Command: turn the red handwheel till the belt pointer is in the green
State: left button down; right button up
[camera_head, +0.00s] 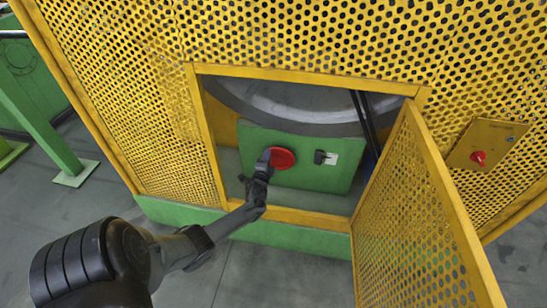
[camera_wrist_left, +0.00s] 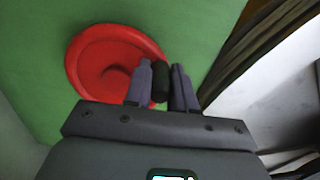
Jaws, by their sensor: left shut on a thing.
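The red handwheel (camera_head: 284,158) is on a green panel (camera_head: 310,178) inside the open guard doorway. It also shows in the left wrist view (camera_wrist_left: 88,62) as a dished red disc. My left gripper (camera_head: 266,157) reaches in to the wheel's left edge. In the left wrist view its two fingers (camera_wrist_left: 161,88) are closed on a black handle (camera_wrist_left: 160,76) at the wheel's rim. A small white plate (camera_head: 331,158) with a black part sits right of the wheel; I cannot make out a pointer or a green zone on it. My right gripper is out of view.
Yellow perforated guards (camera_head: 130,90) surround the opening. A yellow mesh door (camera_head: 405,215) stands open on the right. Black cables (camera_head: 364,118) hang right of the panel. A control plate with a red switch (camera_head: 478,158) is farther right.

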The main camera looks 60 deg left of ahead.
pick_arm(q)
jog(key=shift+r, duration=0.1)
jog(key=c, duration=0.9)
grip_release()
jog(key=shift+c, duration=0.2)
jog(key=shift+s+d, duration=0.1)
jog(key=shift+d, duration=0.05)
jog(key=p+v, duration=0.5)
jog(key=v, duration=0.5)
jog(key=shift+s+d, duration=0.15)
